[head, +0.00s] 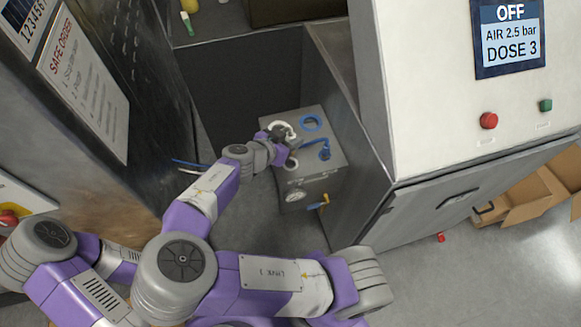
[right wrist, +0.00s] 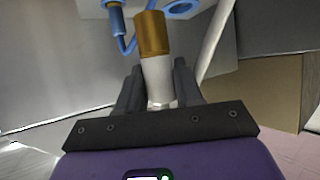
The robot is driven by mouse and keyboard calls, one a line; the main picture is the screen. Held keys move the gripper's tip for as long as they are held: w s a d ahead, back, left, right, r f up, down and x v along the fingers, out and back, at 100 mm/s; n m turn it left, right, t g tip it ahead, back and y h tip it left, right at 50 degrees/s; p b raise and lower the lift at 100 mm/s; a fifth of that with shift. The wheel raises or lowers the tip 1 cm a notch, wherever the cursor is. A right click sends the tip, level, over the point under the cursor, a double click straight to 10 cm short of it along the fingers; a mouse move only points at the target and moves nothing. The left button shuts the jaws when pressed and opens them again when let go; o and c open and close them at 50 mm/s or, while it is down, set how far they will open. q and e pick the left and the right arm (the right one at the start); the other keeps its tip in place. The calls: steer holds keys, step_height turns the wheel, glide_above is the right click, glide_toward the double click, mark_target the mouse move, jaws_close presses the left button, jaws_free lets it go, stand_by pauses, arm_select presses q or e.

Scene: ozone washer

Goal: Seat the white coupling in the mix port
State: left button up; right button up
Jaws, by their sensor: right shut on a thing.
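My right gripper (head: 284,146) is at the top of a grey box unit in the head view. In the right wrist view its dark fingers (right wrist: 158,92) are shut on the white coupling (right wrist: 157,78), which has a brass-coloured end (right wrist: 152,34) pointing away from the gripper. The gripper mostly hides the coupling in the head view. I cannot tell which opening is the mix port, or whether the brass end touches anything. My left gripper is not in view.
A blue pipe (head: 322,146) stands on the unit beside my gripper; a blue fitting (right wrist: 116,20) shows near the brass end. A gauge (head: 295,195) and a yellow-handled valve (head: 319,206) are on the unit's front. A tall cabinet (head: 455,130) stands close on the right.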

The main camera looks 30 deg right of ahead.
step_height(320, 180, down, 10)
steer(key=shift+r+b, duration=0.1)
steer(key=shift+b, duration=0.95)
steer(key=o, duration=1.1)
steer(key=p+v, duration=0.2)
steer(key=v, duration=1)
